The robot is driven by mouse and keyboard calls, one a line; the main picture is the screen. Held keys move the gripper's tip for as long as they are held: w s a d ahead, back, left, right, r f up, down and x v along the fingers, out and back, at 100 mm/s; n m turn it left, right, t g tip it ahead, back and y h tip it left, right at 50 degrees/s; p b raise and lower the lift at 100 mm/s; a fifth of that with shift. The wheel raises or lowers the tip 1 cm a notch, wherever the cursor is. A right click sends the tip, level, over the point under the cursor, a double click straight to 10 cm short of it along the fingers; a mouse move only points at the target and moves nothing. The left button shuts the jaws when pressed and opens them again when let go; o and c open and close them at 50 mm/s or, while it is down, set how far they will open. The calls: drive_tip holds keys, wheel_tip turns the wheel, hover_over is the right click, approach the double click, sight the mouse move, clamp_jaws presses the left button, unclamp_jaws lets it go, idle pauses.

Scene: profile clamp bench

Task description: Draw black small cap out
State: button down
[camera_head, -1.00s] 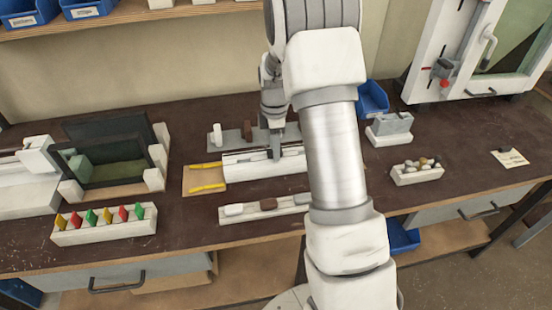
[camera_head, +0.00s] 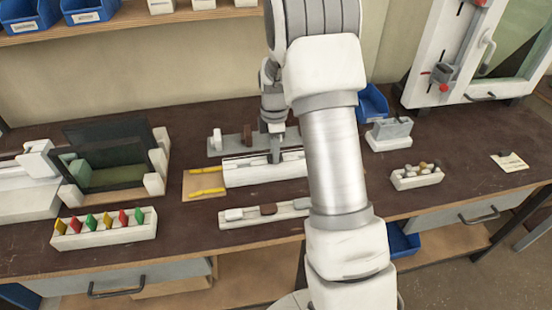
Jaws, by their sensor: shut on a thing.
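My gripper (camera_head: 275,158) points down at the back middle of the bench, over the long white clamp block (camera_head: 245,174). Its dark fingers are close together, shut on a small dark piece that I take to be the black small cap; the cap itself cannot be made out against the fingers. My arm hides the right end of the block.
A tray of round knobs (camera_head: 417,180) is at right, a tray of coloured tabs (camera_head: 104,232) at left. Yellow strips (camera_head: 207,191) lie beside the block. Bare bench shows between them.

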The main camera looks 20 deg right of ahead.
drive_tip(key=shift+r+p, duration=0.45)
drive_tip(key=shift+r, duration=0.35)
wheel_tip(320, 180, up, 8)
drive_tip(key=p, duration=0.5)
idle(0.8)
drive_tip(key=shift+f, duration=0.15)
